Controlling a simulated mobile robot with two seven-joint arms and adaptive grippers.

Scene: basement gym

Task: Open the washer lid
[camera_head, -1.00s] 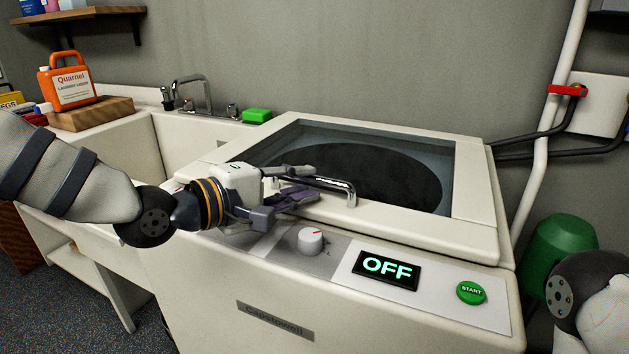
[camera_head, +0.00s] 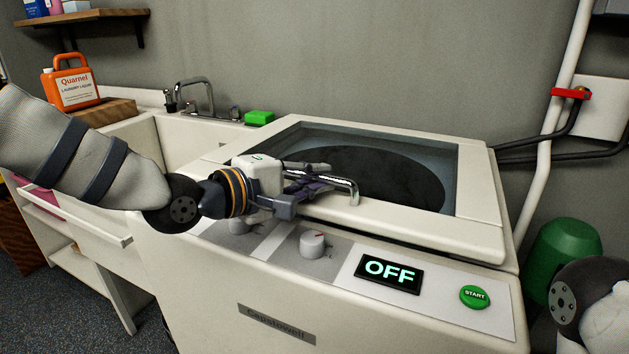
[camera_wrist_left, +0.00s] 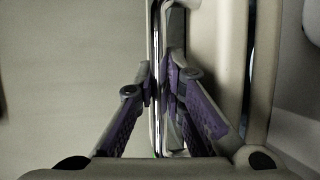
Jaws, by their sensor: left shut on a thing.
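The washer lid (camera_head: 400,217) is down on the white washer, with a dark glass window (camera_head: 375,172) in it. A chrome handle (camera_head: 346,186) runs along the lid's front edge. My left gripper (camera_head: 318,181) comes in from the left and is shut on the handle. In the left wrist view the fingers (camera_wrist_left: 161,90) stand on both sides of the chrome handle bar (camera_wrist_left: 157,40). The lower parts of the fingers hide part of the handle in the head view. My right gripper is not in view.
The front panel has a dial (camera_head: 312,243), an OFF display (camera_head: 388,272) and a green START button (camera_head: 475,297). A sink with a faucet (camera_head: 195,92) and a green sponge (camera_head: 259,118) stand at left. A pipe (camera_head: 545,150) and green bin (camera_head: 566,250) are at right.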

